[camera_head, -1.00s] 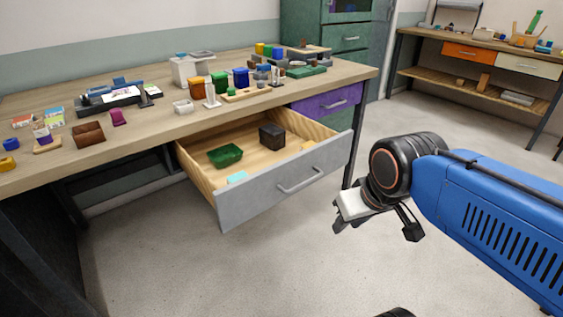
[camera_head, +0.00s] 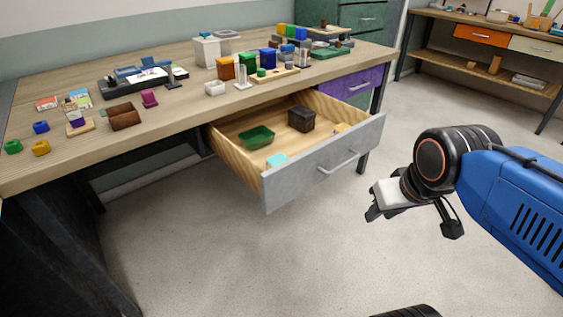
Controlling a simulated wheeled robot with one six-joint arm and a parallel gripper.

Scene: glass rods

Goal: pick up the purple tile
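A small purple piece (camera_head: 77,122), which may be the purple tile, shows at the left of the workbench. It is on or against a light wooden block (camera_head: 80,129), and its exact shape is too small to tell. My gripper (camera_head: 412,218) hangs over the floor at the right, in front of the open drawer and far from the purple piece. Its two dark fingers are spread apart with nothing visible between them.
An open grey-fronted drawer (camera_head: 325,165) juts from the workbench (camera_head: 190,108), holding a green tray (camera_head: 257,136) and a dark box (camera_head: 302,118). A brown box (camera_head: 124,117) and a magenta piece (camera_head: 149,98) are right of the purple piece. The floor ahead is clear.

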